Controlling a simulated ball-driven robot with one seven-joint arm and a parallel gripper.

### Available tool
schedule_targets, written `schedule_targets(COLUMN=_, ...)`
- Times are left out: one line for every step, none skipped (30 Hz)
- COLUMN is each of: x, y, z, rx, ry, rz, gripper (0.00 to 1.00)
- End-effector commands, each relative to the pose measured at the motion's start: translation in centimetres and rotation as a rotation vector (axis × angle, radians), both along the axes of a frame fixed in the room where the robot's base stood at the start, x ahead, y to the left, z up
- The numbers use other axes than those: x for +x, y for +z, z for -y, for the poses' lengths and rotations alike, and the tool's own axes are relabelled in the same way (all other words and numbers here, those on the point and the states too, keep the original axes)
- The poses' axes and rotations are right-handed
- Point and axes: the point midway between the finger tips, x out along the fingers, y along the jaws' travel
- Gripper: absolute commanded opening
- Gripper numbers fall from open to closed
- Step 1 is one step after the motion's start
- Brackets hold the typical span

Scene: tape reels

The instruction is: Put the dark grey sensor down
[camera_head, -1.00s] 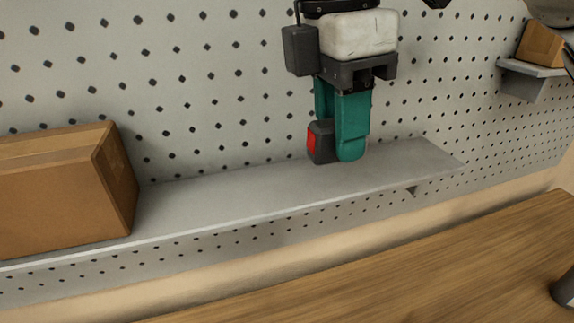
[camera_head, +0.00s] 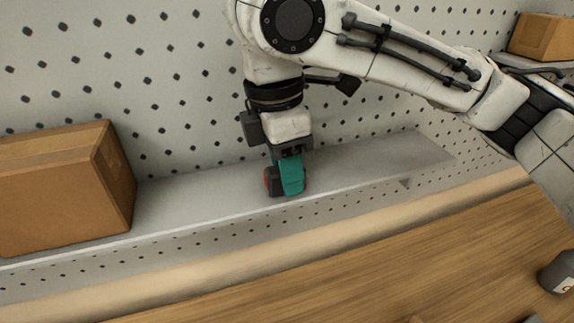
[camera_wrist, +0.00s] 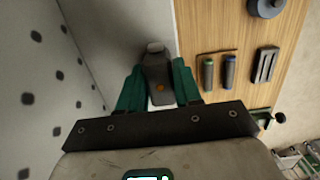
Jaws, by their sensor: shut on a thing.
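The dark grey sensor (camera_head: 269,188) has a red face, turned left in the head view. It sits low between the teal fingers of my gripper (camera_head: 289,187), at the level of the grey wall shelf (camera_head: 359,163). I cannot tell if its underside touches the shelf. In the wrist view the sensor (camera_wrist: 156,72) shows a small orange spot, with a teal finger on each side. My gripper is shut on it. The fingers hide part of the sensor in the head view.
A cardboard box (camera_head: 58,190) stands on the shelf's left end. The shelf right of my gripper is clear. A pegboard wall (camera_head: 190,100) rises behind. A wooden table (camera_head: 400,265) lies in front; the wrist view shows a tray (camera_wrist: 217,88) with green and blue cylinders there.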

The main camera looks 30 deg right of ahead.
Motion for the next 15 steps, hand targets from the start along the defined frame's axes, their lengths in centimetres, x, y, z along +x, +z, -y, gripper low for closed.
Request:
schedule_targets(x=0.00, y=0.03, z=0.01, rx=0.000, ry=0.000, rz=0.000, gripper=0.04)
schedule_targets(x=0.00, y=0.03, z=0.02, rx=0.000, ry=0.000, rz=0.000, gripper=0.04)
schedule_targets(x=0.00, y=0.04, z=0.01, rx=0.000, ry=0.000, rz=0.000, gripper=0.04)
schedule_targets(x=0.00, y=0.03, z=0.02, rx=0.000, ry=0.000, rz=0.000, gripper=0.04)
schedule_targets(x=0.00, y=-0.01, z=0.01, rx=0.000, ry=0.000, rz=0.000, gripper=0.04)
schedule_targets(x=-0.01, y=-0.12, z=0.01, rx=0.000, ry=0.000, rz=0.000, gripper=0.04)
schedule_targets(x=-0.01, y=-0.21, z=0.01, rx=0.000, ry=0.000, rz=0.000, gripper=0.04)
schedule_targets(x=-0.01, y=-0.30, z=0.01, rx=0.000, ry=0.000, rz=0.000, gripper=0.04)
schedule_targets(x=-0.01, y=-0.34, z=0.02, rx=0.000, ry=0.000, rz=0.000, gripper=0.35)
schedule_targets(x=0.00, y=-0.29, z=0.02, rx=-0.001, ry=0.000, rz=0.000, gripper=0.38)
schedule_targets(x=0.00, y=-0.29, z=0.02, rx=-0.001, ry=0.000, rz=0.000, gripper=0.40)
schedule_targets(x=0.00, y=-0.29, z=0.02, rx=0.000, ry=0.000, rz=0.000, gripper=0.44)
schedule_targets(x=0.00, y=-0.29, z=0.02, rx=0.000, ry=0.000, rz=0.000, gripper=0.47)
schedule_targets(x=0.00, y=-0.28, z=0.02, rx=0.000, ry=0.000, rz=0.000, gripper=0.50)
schedule_targets(x=0.00, y=-0.28, z=0.02, rx=0.000, ry=0.000, rz=0.000, gripper=0.54)
